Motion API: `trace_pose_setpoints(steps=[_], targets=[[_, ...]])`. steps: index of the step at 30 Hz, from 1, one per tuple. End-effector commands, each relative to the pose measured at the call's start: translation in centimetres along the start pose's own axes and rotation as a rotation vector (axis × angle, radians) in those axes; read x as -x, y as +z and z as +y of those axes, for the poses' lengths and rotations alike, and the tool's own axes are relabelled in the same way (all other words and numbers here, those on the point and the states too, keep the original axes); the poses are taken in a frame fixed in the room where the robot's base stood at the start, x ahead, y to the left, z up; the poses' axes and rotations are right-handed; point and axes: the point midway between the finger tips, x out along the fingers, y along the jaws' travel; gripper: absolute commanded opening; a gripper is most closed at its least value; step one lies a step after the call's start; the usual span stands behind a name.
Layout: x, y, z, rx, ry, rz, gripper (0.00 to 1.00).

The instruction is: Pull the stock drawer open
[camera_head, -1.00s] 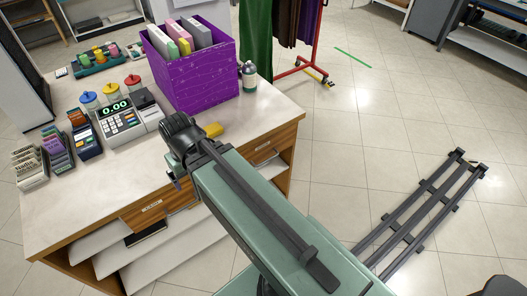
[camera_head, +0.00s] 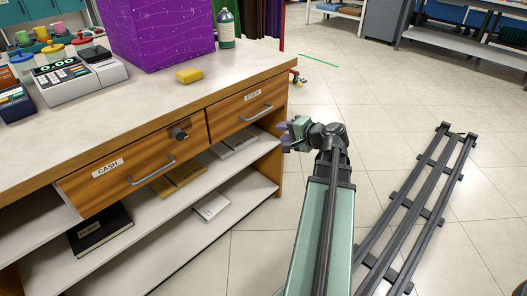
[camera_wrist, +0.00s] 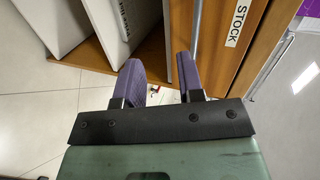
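The stock drawer (camera_head: 227,118) is a wooden front with a white STOCK label and a grey bar handle (camera_head: 256,114), at the right end of the counter. It looks flush with the counter front. In the wrist view its front (camera_wrist: 262,25) and label stand upright at the upper right, with the handle bar (camera_wrist: 196,25) just above the right finger. My gripper (camera_head: 284,138) is in front of the counter's right end, right of and a little below the handle. Its two purple fingers are apart with nothing seen between them in the wrist view (camera_wrist: 160,76).
The cash drawer (camera_head: 110,180), with a handle and a dark round lock, is to the left. Open shelves (camera_head: 225,215) with boxes and a black binder lie below. A purple box (camera_head: 160,30), yellow block (camera_head: 189,76) and bottle (camera_head: 226,30) stand on the counter. Floor rails (camera_head: 415,215) run at right.

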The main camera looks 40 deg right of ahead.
Motion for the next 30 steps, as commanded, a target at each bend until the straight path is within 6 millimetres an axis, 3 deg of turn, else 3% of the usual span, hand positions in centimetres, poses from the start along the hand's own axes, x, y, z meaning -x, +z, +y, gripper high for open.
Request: trace_pose_setpoints(steps=[1, 4, 11, 22, 30], targets=[[0.1, -0.5, -2.2, -0.036, -0.068, 0.02, 0.35], [0.3, -1.2, -3.6, -0.087, -0.145, 0.057, 0.35], [-1.1, -1.4, -3.7, -0.091, -0.144, 0.06, 0.35], [-9.1, -1.9, -4.7, -0.09, -0.142, 0.059, 0.35], [-10.6, -1.9, -5.1, -0.091, -0.142, 0.06, 0.35]])
